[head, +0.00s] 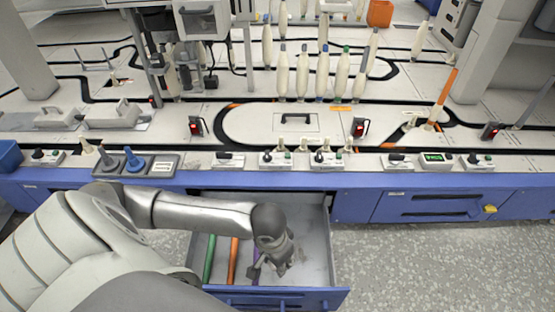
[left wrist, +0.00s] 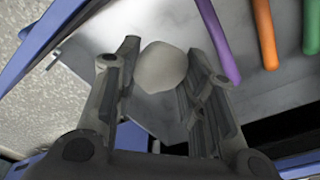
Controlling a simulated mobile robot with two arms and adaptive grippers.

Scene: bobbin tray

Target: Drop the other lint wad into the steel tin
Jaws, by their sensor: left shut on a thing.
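A pale grey-white rounded lint wad (left wrist: 162,67) sits between the two fingers of my left gripper (left wrist: 160,84) in the left wrist view. The gripper is shut on it. In the head view my left gripper (head: 274,268) points down into an open drawer, and the wad is hard to make out there. I cannot pick out a steel tin in either view. My right gripper is not in view.
The open drawer (head: 318,228) holds a green rod (head: 209,258), an orange rod (head: 233,258) and a purple rod (left wrist: 218,40). Its blue front edge is near me. Above it is a bench with several control boxes, blue and grey cones (head: 134,163) and several standing bobbins.

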